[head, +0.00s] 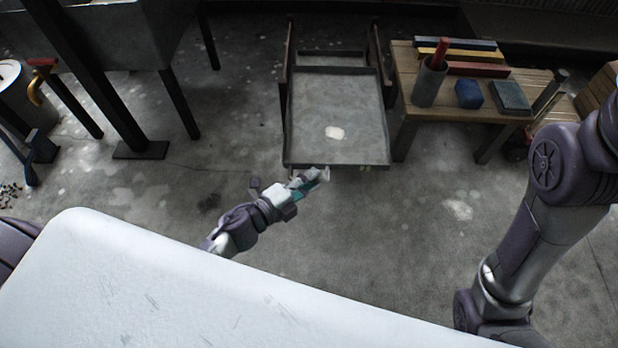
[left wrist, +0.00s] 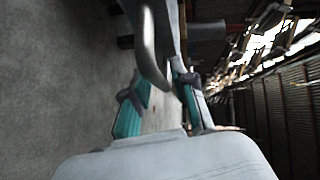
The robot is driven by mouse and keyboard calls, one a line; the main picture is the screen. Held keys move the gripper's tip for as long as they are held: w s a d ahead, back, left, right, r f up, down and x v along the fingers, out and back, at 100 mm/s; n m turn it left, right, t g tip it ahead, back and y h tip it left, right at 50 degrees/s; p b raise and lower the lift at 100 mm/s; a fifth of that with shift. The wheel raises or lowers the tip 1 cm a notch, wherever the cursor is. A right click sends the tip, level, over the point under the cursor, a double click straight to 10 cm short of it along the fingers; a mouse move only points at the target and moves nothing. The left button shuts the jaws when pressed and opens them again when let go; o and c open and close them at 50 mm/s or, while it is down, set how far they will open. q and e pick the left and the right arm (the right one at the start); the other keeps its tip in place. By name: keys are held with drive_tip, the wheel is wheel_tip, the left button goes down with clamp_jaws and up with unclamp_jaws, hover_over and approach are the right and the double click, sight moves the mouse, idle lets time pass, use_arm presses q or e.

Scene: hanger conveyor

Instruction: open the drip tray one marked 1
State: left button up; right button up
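The drip tray (head: 350,105) is a shallow grey pan low between two dark rails in the upper middle of the head view, with a pale patch on its floor. A light handle (head: 324,174) sits at its near edge. I cannot read a number on it. My left gripper (head: 308,180) is at this handle. In the left wrist view, the two teal-padded fingers (left wrist: 162,100) stand apart, with the curved grey handle (left wrist: 150,50) reaching down between them. A gap shows beside the handle; firm contact is not visible. My right arm shows at the right, its gripper out of view.
A wooden table (head: 405,90) right of the tray holds coloured bars, a cup (head: 430,82) and a blue block (head: 469,94). A dark post with a foot plate (head: 140,150) stands at left. The concrete floor before the tray is clear.

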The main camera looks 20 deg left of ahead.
use_arm(q)
drive_tip(key=shift+o, duration=0.3)
drive_tip(key=v, duration=1.2)
